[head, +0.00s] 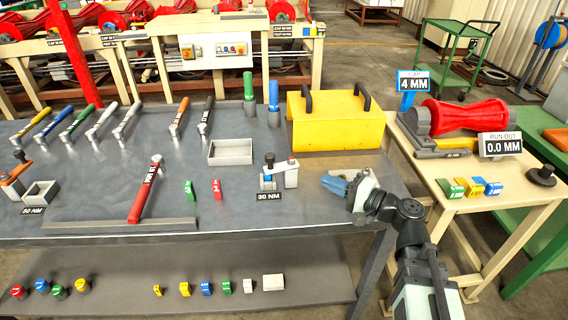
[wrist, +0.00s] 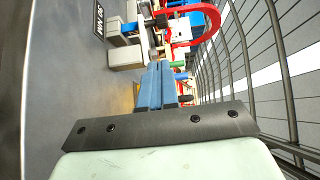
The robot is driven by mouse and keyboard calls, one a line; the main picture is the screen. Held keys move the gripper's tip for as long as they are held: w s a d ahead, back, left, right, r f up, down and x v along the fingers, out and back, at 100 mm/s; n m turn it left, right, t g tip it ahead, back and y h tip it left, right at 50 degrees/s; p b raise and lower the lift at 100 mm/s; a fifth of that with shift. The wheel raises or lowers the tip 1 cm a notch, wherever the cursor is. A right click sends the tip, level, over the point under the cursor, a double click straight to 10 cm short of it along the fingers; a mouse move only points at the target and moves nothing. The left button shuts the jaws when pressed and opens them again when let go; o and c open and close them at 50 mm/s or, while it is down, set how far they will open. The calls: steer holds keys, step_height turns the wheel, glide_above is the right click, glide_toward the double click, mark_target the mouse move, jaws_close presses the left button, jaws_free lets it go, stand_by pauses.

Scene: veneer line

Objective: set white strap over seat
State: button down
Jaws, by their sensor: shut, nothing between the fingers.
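My gripper (head: 334,184), with blue fingers, hangs over the right end of the grey bench. In the wrist view its fingers (wrist: 155,88) are shut with nothing held. A small white piece (head: 248,286), perhaps the white strap, stands on the lower shelf in the head view, well below and left of my gripper. A clamp fixture (head: 268,180) labelled 30 NM, perhaps holding the seat, is left of my gripper on the bench. It also shows beyond the fingertips in the wrist view (wrist: 126,55). I cannot tell for sure which part is the seat.
A yellow toolbox (head: 336,122) stands behind my gripper. A red-handled wrench (head: 145,192), green and red blocks (head: 190,190) and a grey tray (head: 230,152) lie on the bench. A wooden table (head: 455,165) with a red roller stands right. The bench overhangs the shelf.

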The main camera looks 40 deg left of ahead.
steer(key=s, duration=0.1)
glide_toward(274, 159)
steer(key=shift+g, duration=0.3)
steer(key=a, duration=0.7)
steer(key=shift+f, duration=0.1)
steer(key=shift+s, duration=0.1)
steer(key=shift+s+a+m+t, duration=0.2)
steer(key=shift+m+t, duration=0.1)
steer(key=shift+t, duration=0.3)
steer(key=shift+a+m+t, duration=0.2)
steer(key=shift+m+t, duration=0.3)
steer(key=shift+t, duration=0.3)
steer(key=shift+w+a+m+t, duration=0.1)
steer(key=shift+a+m+t, duration=0.2)
steer(key=shift+a+t, duration=0.15)
steer(key=shift+d, duration=0.15)
